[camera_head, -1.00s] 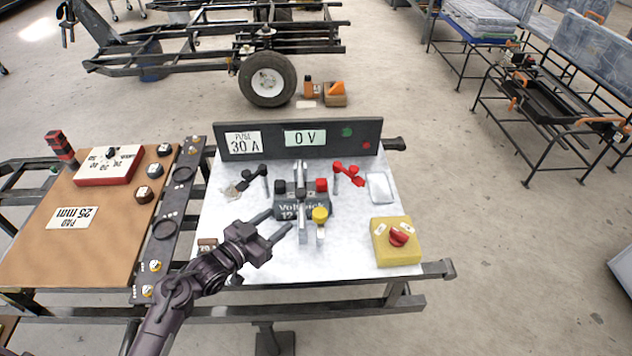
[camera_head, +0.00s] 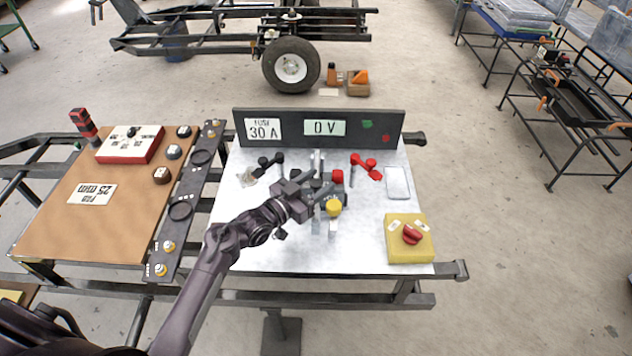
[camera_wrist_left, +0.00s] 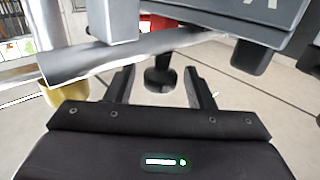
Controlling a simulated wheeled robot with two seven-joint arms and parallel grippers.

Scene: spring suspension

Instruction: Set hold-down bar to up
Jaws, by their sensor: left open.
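The hold-down bar, a pale grey metal strip (camera_head: 316,222), runs front to back at the black battery in the middle of the white bench top; my gripper covers part of it. In the left wrist view a grey bar (camera_wrist_left: 130,57) crosses in front of me. My left gripper (camera_head: 325,182) is open over the battery, close to the bar. In the wrist view a dark knob on a stem (camera_wrist_left: 159,78) shows between the two fingers (camera_wrist_left: 159,88); I cannot tell whether they touch it. A yellow knob (camera_head: 333,209) stands just right of the bar. My right gripper is out of view.
A black panel (camera_head: 285,140) with a fuse label and a 0 V display stands behind the battery. Black and red clamps (camera_head: 366,166) flank it. A yellow box with a red switch (camera_head: 411,235) is at front right. Bare bench top lies front left.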

